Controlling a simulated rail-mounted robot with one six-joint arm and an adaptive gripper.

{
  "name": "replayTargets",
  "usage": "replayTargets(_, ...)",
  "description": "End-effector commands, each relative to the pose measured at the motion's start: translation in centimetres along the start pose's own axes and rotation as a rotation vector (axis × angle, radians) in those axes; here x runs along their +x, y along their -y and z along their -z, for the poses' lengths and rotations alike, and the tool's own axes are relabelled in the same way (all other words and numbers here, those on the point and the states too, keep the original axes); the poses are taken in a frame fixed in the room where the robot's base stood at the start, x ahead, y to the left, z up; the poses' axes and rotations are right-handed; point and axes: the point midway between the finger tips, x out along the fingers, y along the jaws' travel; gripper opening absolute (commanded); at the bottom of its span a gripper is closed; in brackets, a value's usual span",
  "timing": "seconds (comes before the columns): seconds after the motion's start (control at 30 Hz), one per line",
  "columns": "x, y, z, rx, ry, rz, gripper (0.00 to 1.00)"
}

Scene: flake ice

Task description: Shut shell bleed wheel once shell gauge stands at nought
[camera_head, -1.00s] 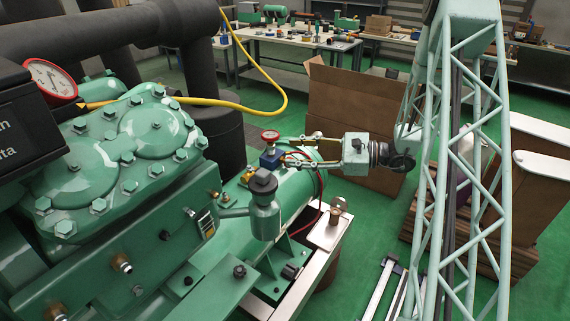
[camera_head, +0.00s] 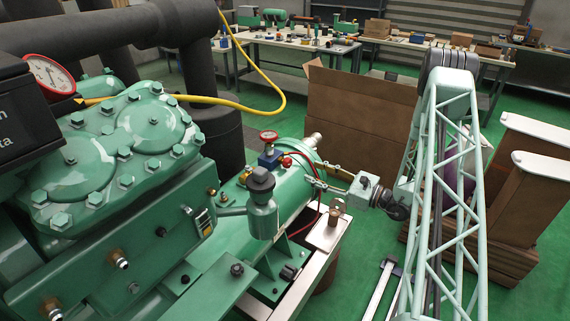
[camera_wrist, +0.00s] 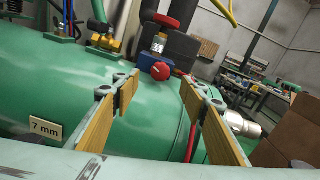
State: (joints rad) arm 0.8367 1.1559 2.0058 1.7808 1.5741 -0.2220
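The small red-rimmed gauge (camera_head: 269,136) stands on a blue valve block (camera_head: 270,158) on top of the green shell (camera_head: 297,186). Its needle is too small to read, and in the wrist view the gauge (camera_wrist: 166,20) shows nearly edge-on. A red wheel (camera_head: 287,161) sits at the block's side; it also shows in the wrist view (camera_wrist: 161,71), beyond and between my fingers. I cannot tell whether the wheel is open or shut. My gripper (camera_head: 314,174) is open and empty, to the right of the wheel and apart from it; its wood-coloured finger pads (camera_wrist: 157,86) are spread wide.
A larger red-rimmed gauge (camera_head: 49,77) is at the far left, by the green compressor (camera_head: 110,170). A red cable (camera_head: 314,218) curves down the shell near my gripper. A silver fitting (camera_wrist: 240,124) sticks out at the shell's end. Cardboard boxes (camera_head: 360,120) stand behind.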

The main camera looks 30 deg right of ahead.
Motion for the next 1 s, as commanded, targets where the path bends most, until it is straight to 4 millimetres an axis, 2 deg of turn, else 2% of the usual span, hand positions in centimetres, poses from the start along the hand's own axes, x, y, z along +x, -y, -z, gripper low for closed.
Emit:
replayTargets(0.57,0.1,0.1,0.3,0.003,0.000,0.007,0.40)
replayTargets(0.77,1.0,0.2,0.4,0.003,-0.001,0.007,0.40)
replayTargets(1.0,3.2,0.1,0.4,0.001,0.000,0.006,0.40)
